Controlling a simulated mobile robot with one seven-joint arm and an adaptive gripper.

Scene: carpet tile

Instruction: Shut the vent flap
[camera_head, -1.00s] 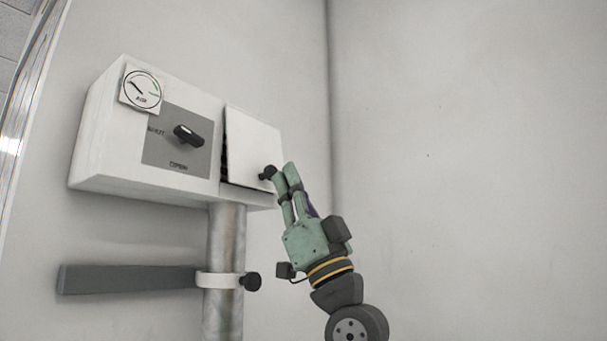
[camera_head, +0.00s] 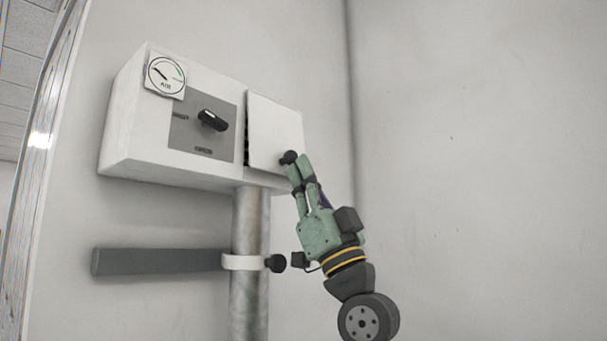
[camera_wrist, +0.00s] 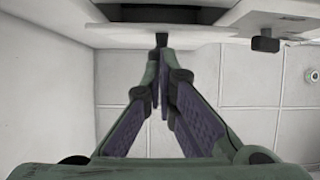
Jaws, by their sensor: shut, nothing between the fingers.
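The vent flap (camera_head: 272,130) is a white square panel on the right part of a white wall box (camera_head: 140,140). A dark gap shows along its left edge, so it stands slightly open. A small black knob (camera_head: 288,157) sits at its lower right. My green gripper (camera_head: 298,166) is shut and empty, its fingertips at the knob, seemingly touching it. In the wrist view my fingertips (camera_wrist: 162,60) point at the black knob (camera_wrist: 161,40), with the flap's edge (camera_wrist: 120,33) and a dark opening (camera_wrist: 170,15) beyond.
A gauge (camera_head: 165,77) and a black rotary switch (camera_head: 212,120) are on the box, left of the flap. A metal pipe (camera_head: 250,215) runs below it, with a grey lever (camera_head: 155,261) and clamp beside my wrist. The right side is clear.

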